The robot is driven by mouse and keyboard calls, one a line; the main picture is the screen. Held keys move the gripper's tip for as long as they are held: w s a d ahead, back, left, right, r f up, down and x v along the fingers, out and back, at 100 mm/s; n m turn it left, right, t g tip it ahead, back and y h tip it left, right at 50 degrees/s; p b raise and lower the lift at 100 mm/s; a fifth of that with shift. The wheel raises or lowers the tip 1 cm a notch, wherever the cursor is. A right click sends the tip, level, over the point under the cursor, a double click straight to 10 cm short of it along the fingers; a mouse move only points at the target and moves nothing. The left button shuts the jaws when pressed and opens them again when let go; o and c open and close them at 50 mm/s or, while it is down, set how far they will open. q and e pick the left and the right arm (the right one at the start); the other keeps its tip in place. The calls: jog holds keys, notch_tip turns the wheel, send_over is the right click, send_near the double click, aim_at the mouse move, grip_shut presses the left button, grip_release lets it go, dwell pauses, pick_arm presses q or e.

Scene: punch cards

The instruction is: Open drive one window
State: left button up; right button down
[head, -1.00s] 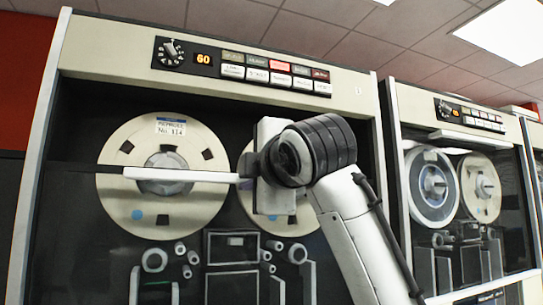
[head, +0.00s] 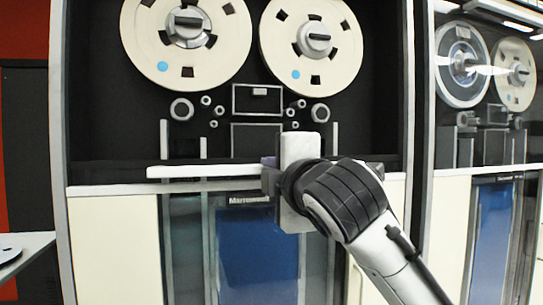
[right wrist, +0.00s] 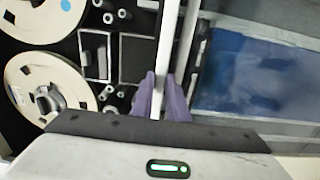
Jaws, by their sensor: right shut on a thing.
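Drive one is the tape drive cabinet (head: 57,130) straight ahead in the head view, with two cream reels (head: 187,50) in its dark bay. The window's long white horizontal bar (head: 205,171) is low, below the reels, near the bay's bottom edge. My right gripper (head: 268,178) is at the bar's right part, and my wrist hides the bar's right end. In the right wrist view, the purple fingers of my right gripper (right wrist: 161,97) are shut on the white bar (right wrist: 163,50). The window's glass is hard to make out. My left gripper is out of view.
A blue panel (head: 245,255) sits in the lower cabinet front, between cream panels (head: 115,245). A second tape drive (head: 490,125) stands to the right. A pale table edge (head: 30,245) shows at the lower left.

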jog(key=shift+f, duration=0.4)
jog(key=c, duration=1.7)
grip_release()
jog(key=shift+s, duration=0.1)
jog(key=v, duration=1)
jog(key=shift+s, duration=0.1)
